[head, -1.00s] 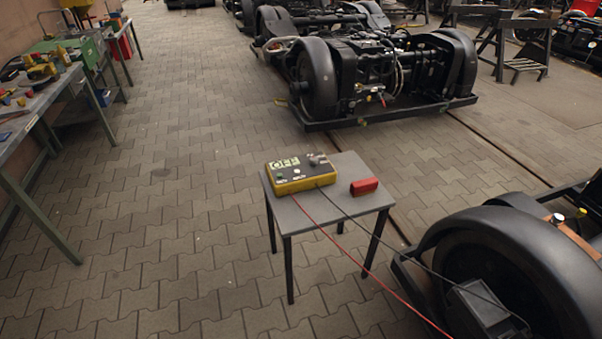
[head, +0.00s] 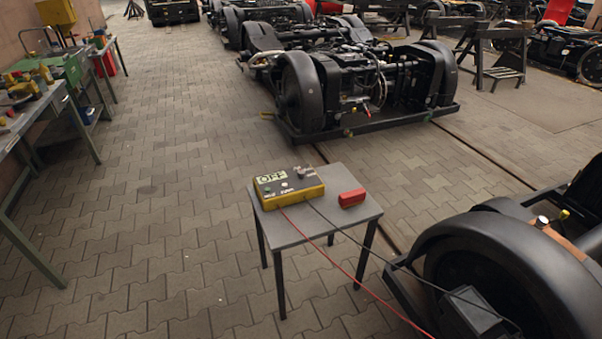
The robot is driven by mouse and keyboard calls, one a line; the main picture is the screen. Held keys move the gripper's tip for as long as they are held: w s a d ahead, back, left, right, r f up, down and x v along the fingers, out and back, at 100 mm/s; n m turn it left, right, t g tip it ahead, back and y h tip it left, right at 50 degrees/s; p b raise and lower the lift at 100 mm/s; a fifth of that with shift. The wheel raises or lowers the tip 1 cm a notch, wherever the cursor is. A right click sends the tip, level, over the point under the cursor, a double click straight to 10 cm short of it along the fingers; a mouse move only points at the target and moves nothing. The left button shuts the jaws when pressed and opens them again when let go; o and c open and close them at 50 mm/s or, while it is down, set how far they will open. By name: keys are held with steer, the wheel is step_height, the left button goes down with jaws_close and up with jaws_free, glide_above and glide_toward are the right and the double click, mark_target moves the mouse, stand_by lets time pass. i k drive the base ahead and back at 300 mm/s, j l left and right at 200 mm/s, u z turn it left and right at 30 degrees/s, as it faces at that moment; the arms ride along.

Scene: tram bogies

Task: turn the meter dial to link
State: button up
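The yellow and dark meter (head: 287,189) sits on a small grey table (head: 325,224) in the middle of the head view. Its display reads OFF. The dial (head: 301,173) is a small knob on the top face, right of the display; its pointing is too small to read. A red lead and a black lead run from the meter's front edge down to the right. My gripper is not in view.
A red block (head: 352,198) lies on the table right of the meter. A wheeled bogie (head: 360,90) stands behind, another (head: 520,265) at the right front with the leads near it. A workbench (head: 40,110) lines the left. Paved floor between is clear.

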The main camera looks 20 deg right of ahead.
mark_target(301, 173)
steer(key=i+u, duration=0.25)
steer(key=i, duration=0.45)
steer(key=i+u, duration=0.2)
steer(key=i, duration=0.5)
steer(key=i+l+u, duration=0.25)
steer(key=i, duration=0.4)
